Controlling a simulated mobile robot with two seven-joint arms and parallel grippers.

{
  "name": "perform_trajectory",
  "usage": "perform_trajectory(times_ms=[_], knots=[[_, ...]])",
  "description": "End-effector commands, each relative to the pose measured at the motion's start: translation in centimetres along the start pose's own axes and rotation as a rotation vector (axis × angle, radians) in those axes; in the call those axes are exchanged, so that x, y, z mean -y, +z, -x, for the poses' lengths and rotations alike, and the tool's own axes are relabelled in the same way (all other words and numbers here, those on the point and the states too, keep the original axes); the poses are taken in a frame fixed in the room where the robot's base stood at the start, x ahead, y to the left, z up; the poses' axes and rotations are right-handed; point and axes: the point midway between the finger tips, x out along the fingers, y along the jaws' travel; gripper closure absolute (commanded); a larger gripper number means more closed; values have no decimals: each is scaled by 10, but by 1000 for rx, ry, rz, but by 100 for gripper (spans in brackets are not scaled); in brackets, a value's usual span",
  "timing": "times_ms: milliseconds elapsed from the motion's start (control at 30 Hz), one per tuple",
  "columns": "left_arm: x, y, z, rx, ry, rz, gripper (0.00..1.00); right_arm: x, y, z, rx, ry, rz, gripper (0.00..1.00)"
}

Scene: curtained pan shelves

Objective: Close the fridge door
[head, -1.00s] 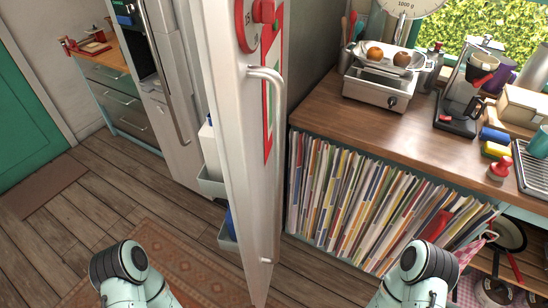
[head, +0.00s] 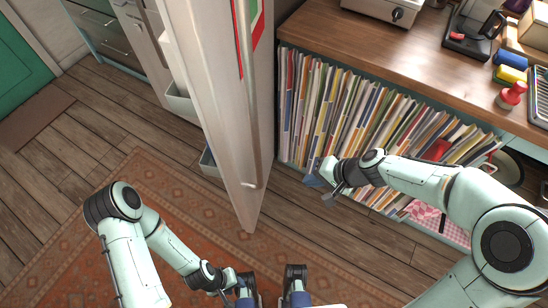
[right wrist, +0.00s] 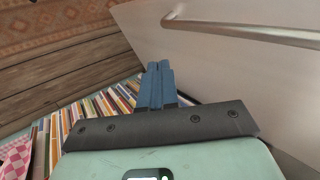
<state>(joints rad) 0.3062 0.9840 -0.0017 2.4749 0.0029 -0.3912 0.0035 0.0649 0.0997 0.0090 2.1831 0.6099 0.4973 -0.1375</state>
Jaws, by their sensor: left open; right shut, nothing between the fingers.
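The fridge door (head: 222,120) stands open, seen nearly edge-on in the head view. Its outer face, with a long bar handle (head: 251,184), is on the right, and its inner bins (head: 181,104) show on the left. The right wrist view shows a pale door panel (right wrist: 210,70) and the handle (right wrist: 240,31). My right gripper (head: 315,180) is shut and empty, right of the door on its outer side; its blue fingers (right wrist: 156,85) appear apart from the handle. My left gripper (head: 229,281) is low in front of the door, open, with its fingers partly hidden.
A shelf of upright books or records (head: 350,115) under a wooden counter (head: 400,45) lies right of the door. A patterned rug (head: 150,170) covers the floor to the left. Bare wooden floor (head: 340,235) lies below the shelf.

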Motion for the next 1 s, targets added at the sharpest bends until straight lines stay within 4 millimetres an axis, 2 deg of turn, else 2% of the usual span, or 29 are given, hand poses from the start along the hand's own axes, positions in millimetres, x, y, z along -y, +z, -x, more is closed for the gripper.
perform_trajectory(times_ms=[33,100,200,300,467,800,1000], knots=[[2,0,-6,1,0,1,57,19,-1,16,-13,-57,14,100],[3,0,-9,1,-1,1,57,39,2,34,-12,-114,25,100],[4,-1,-10,0,-1,1,57,55,5,49,-9,-163,38,100],[4,-1,-11,-1,0,1,57,61,6,49,-6,-177,43,100],[4,-2,-13,-4,0,1,57,64,7,27,-1,-174,40,100],[6,-8,-21,-20,3,0,57,75,7,-46,-2,-173,40,100],[4,-4,-14,-10,2,0,57,100,6,-62,-5,-174,42,100]])
